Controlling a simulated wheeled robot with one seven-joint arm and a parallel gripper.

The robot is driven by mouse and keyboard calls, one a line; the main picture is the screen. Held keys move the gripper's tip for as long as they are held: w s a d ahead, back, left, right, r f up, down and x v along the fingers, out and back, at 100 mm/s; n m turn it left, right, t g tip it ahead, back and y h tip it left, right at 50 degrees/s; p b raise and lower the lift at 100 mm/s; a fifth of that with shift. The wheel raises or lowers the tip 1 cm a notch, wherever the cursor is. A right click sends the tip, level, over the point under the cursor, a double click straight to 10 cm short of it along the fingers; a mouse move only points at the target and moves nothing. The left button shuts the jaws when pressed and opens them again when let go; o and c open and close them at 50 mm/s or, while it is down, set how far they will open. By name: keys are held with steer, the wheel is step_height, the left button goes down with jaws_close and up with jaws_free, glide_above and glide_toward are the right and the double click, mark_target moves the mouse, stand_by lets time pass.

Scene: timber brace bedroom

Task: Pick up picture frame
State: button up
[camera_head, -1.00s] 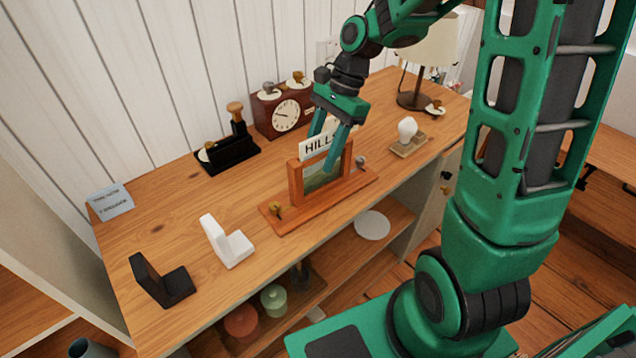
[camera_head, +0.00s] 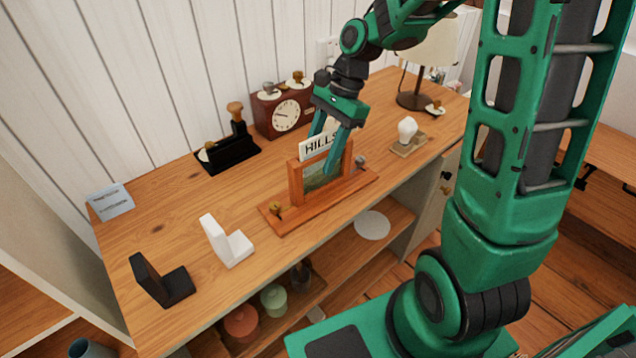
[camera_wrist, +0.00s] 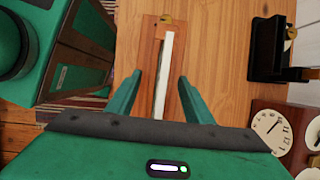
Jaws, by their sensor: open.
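The picture frame (camera_head: 296,184) is a wooden frame standing upright on a long wooden base (camera_head: 283,224) near the front edge of the cabinet top. A white sign reading "HILLS" (camera_head: 312,147) tops it. My green gripper (camera_head: 328,150) points down over the frame, its fingers around the upper right part. In the wrist view my gripper (camera_wrist: 157,85) is open, with one finger on each side of the frame's thin white top edge (camera_wrist: 163,75). A gap shows on both sides there.
A brown clock (camera_head: 284,115) and a black stand with a wooden knob (camera_head: 228,153) are behind. A bulb on a small base (camera_head: 407,135) and a lamp (camera_head: 415,95) are to the right. White (camera_head: 226,242) and black (camera_head: 161,282) bookends are at left. Bare wood lies between.

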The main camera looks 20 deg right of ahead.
jaws_close()
stand_by(1.3)
